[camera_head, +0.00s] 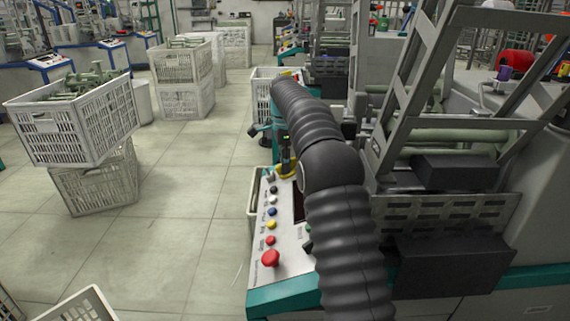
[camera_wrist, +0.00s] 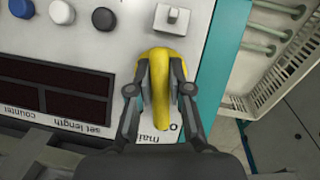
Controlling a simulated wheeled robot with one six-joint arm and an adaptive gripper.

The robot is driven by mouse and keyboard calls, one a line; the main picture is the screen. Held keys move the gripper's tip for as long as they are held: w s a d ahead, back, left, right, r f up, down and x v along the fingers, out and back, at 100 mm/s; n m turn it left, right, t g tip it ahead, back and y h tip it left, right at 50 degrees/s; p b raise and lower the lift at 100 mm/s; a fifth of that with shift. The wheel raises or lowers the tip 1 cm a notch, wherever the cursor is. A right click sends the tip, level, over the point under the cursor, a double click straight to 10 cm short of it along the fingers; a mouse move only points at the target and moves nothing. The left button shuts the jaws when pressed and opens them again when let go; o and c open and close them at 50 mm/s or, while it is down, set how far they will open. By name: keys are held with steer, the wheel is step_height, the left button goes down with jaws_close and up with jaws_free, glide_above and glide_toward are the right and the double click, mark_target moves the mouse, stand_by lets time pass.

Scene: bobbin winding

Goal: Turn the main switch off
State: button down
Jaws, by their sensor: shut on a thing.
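The main switch (camera_wrist: 162,66) is a yellow handle on the pale control panel (camera_wrist: 100,60), next to its teal edge. My gripper (camera_wrist: 160,80) has a dark finger on each side of the handle and is shut on it. The handle runs roughly up and down in the wrist view. A partly covered label beneath it shows part of the word "main" and an "O". In the head view, the yellow main switch (camera_head: 288,172) sits at the panel's far end, with my gripper (camera_head: 286,158) at it. My arm hides part of the panel.
A grey toggle (camera_wrist: 172,18) and several round buttons are close by on the panel. A red knob (camera_head: 271,258) sits at its near end. A machine frame (camera_head: 400,100) stands to the right. White crates (camera_head: 100,125) stand left, beyond clear floor (camera_head: 190,200).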

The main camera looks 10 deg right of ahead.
steer(key=shift+n+g, duration=0.6)
steer(key=shift+n, duration=0.8)
steer(key=c, duration=1.1)
jaws_free()
